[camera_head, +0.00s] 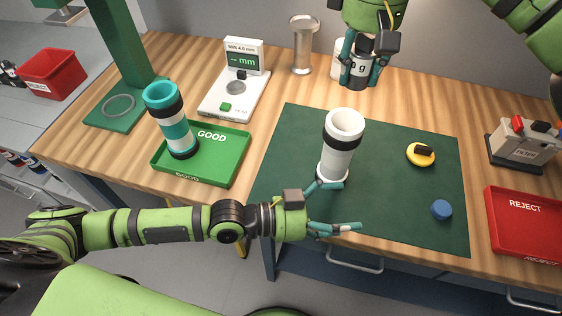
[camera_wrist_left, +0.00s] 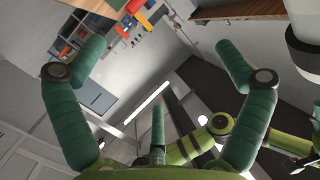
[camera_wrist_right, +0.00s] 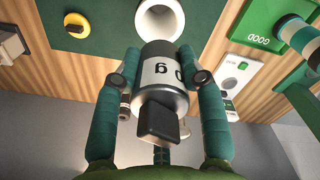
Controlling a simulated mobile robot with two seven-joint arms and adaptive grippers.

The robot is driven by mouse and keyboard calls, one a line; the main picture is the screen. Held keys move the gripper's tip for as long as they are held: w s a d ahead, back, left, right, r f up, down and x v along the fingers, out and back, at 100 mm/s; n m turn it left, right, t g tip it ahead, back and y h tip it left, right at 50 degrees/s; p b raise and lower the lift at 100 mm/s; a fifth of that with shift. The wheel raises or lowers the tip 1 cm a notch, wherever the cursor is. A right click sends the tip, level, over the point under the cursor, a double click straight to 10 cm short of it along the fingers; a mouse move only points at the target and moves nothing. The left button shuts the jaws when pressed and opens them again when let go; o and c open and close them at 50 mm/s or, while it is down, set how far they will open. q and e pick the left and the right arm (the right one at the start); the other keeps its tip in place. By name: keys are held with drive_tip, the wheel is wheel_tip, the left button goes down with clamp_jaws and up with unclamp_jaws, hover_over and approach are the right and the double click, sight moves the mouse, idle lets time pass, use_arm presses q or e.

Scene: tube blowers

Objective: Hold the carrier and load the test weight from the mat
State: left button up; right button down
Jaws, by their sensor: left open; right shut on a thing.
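The white carrier (camera_head: 338,155) with dark bands and an open top stands upright on the green mat (camera_head: 290,150). Part of it shows at the upper right of the left wrist view (camera_wrist_right: 160,20). My left gripper (camera_head: 345,207) is open and empty at the front of the carrier's lower part; contact cannot be told. My right gripper (camera_head: 360,72) is shut on the test weight (camera_head: 357,72), a dark cylinder with a white label marked "g", behind the carrier. In the right wrist view the weight (camera_wrist_right: 165,72) is between the fingers, with the carrier's open mouth beyond it.
A teal-and-white tube (camera_head: 176,130) stands in the green GOOD tray (camera_head: 225,160). A gauge (camera_head: 235,95) and a metal cylinder (camera_head: 303,45) are at the back. A yellow disc (camera_head: 420,156) and blue cap (camera_head: 441,209) lie on the mat. The red REJECT tray (camera_head: 520,228) is at right.

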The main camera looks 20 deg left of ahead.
sight(325, 166)
use_arm(q)
drive_tip(key=w+a+r+n+y, duration=0.1)
drive_tip(key=w+a+n+y, duration=0.15)
drive_tip(key=a, duration=0.45)
drive_tip(key=w+a+r+n+y, duration=0.1)
drive_tip(key=w+a+n, duration=0.1)
drive_tip(key=w+a, duration=0.35)
use_arm(e)
drive_tip(key=shift+s+r, duration=0.1)
use_arm(q)
drive_tip(key=shift+t, duration=0.3)
drive_tip(key=x, duration=1)
drive_tip(key=shift+s+d+f, duration=0.1)
drive_tip(key=shift+d+f, duration=0.05)
drive_tip(key=shift+f, duration=0.25)
drive_tip(key=c, duration=1.1)
use_arm(e)
drive_tip(key=shift+d+f, duration=0.15)
drive_tip(key=shift+f, duration=2.35)
